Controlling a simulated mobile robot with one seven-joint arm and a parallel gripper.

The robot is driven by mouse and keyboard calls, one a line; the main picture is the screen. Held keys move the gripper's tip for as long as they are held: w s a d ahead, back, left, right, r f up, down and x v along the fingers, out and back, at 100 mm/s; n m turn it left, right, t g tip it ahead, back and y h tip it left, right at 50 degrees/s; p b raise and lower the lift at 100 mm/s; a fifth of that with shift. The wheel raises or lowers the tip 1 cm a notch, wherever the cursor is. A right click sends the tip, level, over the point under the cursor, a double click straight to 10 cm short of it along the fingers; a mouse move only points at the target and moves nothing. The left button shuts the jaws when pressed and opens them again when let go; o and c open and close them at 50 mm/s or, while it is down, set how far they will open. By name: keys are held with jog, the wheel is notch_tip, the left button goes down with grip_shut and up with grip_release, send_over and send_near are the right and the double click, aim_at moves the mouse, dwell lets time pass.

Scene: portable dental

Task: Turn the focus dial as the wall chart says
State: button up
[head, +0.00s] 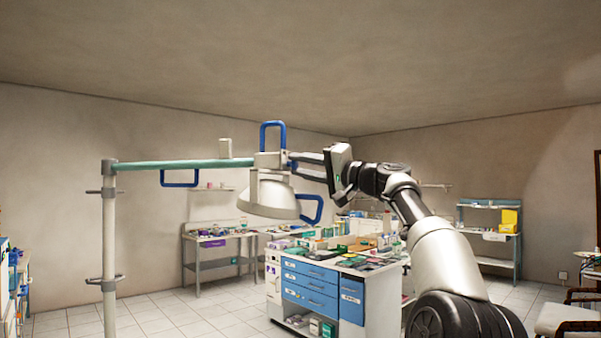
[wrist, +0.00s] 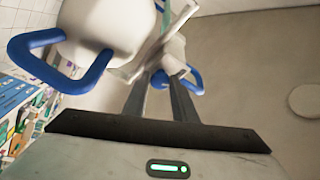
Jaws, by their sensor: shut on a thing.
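A dental lamp hangs from a green arm (head: 185,163), with a white, dome-shaped lamp head (head: 272,195) and blue handles (head: 272,133). My gripper (head: 293,163) reaches in from the right to the hub above the dome. The lamp head (wrist: 108,25) fills the upper left there. No wall chart can be made out.
A blue handle (wrist: 60,62) sticks out left of the lamp head in the wrist view, and another (head: 312,209) is below my gripper. A cluttered cabinet with blue drawers (head: 310,287) stands below. Clear tiled floor (head: 190,315) lies at lower left.

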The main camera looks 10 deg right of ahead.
jog(key=shift+n+y, duration=0.5)
jog(key=shift+n, duration=0.7)
jog(key=o, duration=1)
jog(key=shift+o, duration=0.2)
jog(key=shift+d+f+b, duration=0.1)
jog(key=shift+b, duration=0.2)
jog(key=shift+s+d+f+b, duration=0.15)
jog(key=shift+s+b, duration=0.05)
jog(key=shift+b, duration=0.1)
jog(key=b+v, duration=0.8)
jog(key=v, duration=0.8)
jog(key=shift+s+d+b, duration=0.3)
jog(key=shift+b, duration=0.1)
